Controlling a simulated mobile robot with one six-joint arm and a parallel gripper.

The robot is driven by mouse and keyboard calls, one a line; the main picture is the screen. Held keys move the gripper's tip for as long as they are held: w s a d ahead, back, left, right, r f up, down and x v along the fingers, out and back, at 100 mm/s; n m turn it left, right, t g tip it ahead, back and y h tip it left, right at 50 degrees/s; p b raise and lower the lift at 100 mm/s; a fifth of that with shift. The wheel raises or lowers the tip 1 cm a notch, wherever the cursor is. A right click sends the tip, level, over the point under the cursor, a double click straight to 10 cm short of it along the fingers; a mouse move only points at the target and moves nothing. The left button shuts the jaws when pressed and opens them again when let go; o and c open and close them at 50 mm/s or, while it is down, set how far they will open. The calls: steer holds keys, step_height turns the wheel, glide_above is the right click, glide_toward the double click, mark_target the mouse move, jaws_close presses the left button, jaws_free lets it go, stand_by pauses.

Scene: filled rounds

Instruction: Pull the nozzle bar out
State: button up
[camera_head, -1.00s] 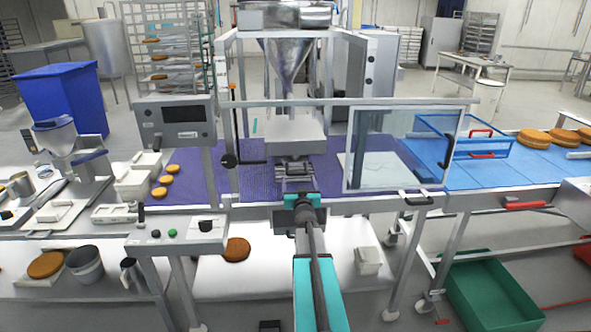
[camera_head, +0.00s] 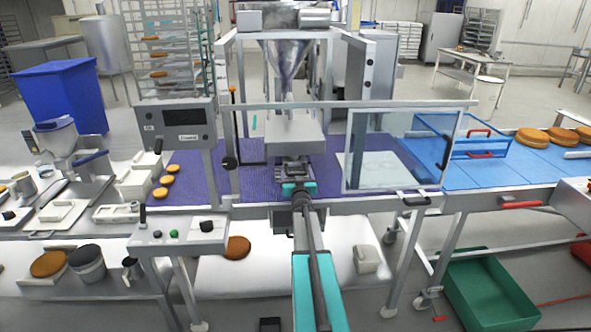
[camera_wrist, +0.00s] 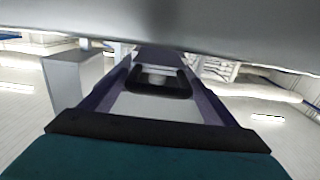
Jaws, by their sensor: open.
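The nozzle bar (camera_head: 292,168) appears as a small grey metal part under the pale depositor head (camera_head: 294,135), below the steel hopper (camera_head: 287,62). My gripper (camera_head: 298,187), with teal fingers, is open just in front of and below it, and partly hides its near side. In the wrist view, a dark rounded loop like a handle (camera_wrist: 153,93) lies ahead of a teal finger with a black pad. The loop looks apart from the finger, with nothing gripped. A blurred grey surface fills the top of that view.
A frame rail (camera_head: 350,103) crosses above my gripper. A clear guard panel (camera_head: 391,150) stands to the right, a control box (camera_head: 178,234) to the front left. The purple belt (camera_head: 205,172) runs beneath the depositor. A white lower shelf (camera_head: 300,262) lies under the arm.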

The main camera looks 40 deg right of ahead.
steer(key=shift+p+x, duration=0.3)
steer(key=shift+x, duration=0.8)
steer(key=shift+c, duration=0.4)
steer(key=c, duration=1.1)
